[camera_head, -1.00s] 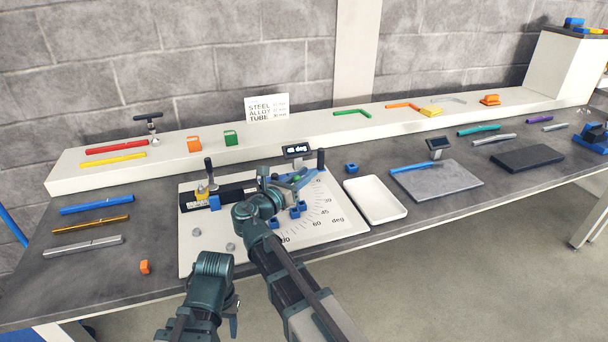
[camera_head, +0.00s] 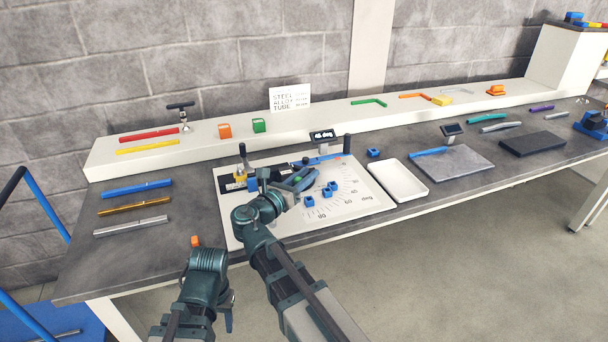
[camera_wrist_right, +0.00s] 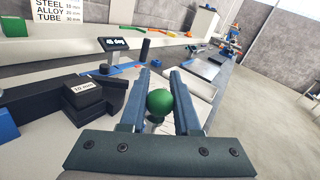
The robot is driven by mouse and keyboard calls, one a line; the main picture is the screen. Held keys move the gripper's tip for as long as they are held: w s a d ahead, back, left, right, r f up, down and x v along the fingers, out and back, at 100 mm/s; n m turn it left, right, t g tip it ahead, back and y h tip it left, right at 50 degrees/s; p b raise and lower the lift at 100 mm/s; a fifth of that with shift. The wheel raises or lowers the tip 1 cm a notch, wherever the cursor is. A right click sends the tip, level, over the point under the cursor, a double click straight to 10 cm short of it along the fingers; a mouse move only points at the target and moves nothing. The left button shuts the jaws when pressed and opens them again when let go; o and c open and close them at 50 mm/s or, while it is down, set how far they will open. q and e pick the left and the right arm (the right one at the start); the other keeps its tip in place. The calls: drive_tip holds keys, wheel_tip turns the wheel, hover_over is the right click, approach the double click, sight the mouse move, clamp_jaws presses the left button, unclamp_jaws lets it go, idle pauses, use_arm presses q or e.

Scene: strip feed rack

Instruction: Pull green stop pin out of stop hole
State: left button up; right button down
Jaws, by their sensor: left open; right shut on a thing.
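The green stop pin's round head (camera_wrist_right: 159,101) sits between the two blue fingers of my right gripper (camera_wrist_right: 158,95), which is shut on it. A short silver part shows just below the ball. The green head is a small spot in the head view (camera_head: 298,180), where my right gripper (camera_head: 299,181) is over the white angle board (camera_head: 355,200). The stop hole and the pin's lower end are hidden, so I cannot tell whether the pin is in the hole. My left gripper (camera_head: 229,318) is open and empty, low in front of the bench.
Blue blocks (camera_head: 310,201) stand on the board right of my right gripper. A black clamp bar with a 10 mm block (camera_wrist_right: 88,94) lies to its left. A display (camera_head: 323,136) and a dark post (camera_head: 347,144) stand behind. A white tray (camera_head: 425,191) is at right.

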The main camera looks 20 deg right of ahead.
drive_tip(key=shift+r+p, duration=1.4)
drive_tip(key=shift+r, duration=0.05)
drive_tip(key=shift+r, duration=0.1)
drive_tip(key=shift+r+p, duration=1.4)
drive_tip(key=shift+p, duration=0.1)
wheel_tip(320, 180, up, 3)
drive_tip(key=p, duration=0.3)
